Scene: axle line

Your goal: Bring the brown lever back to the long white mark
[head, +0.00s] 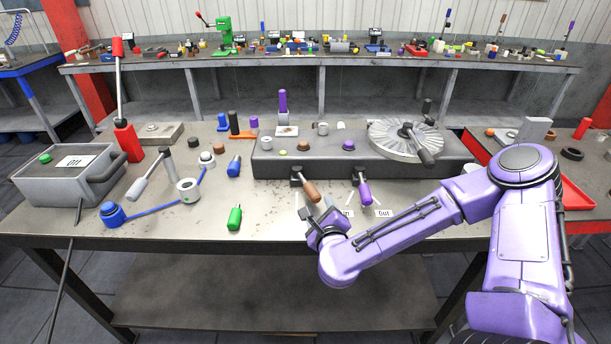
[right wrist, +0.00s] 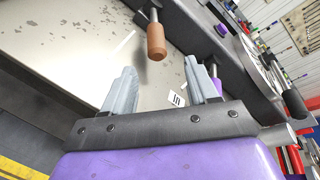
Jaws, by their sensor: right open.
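The brown lever (head: 311,190) sticks out from the front of the grey machine block, its handle tilted down to the right; it also shows in the right wrist view (right wrist: 156,40). A long white mark (right wrist: 121,45) lies on the bench top to the left of the handle in the right wrist view, apart from it. My right gripper (head: 322,214) is just in front of the brown handle. In the right wrist view its two fingers (right wrist: 165,78) are spread, with nothing between them and the handle beyond the tips. My left gripper is not in view.
A purple lever (head: 363,191) stands close to the right of the brown one, above the "In" (head: 347,213) and "Out" (head: 384,213) labels.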

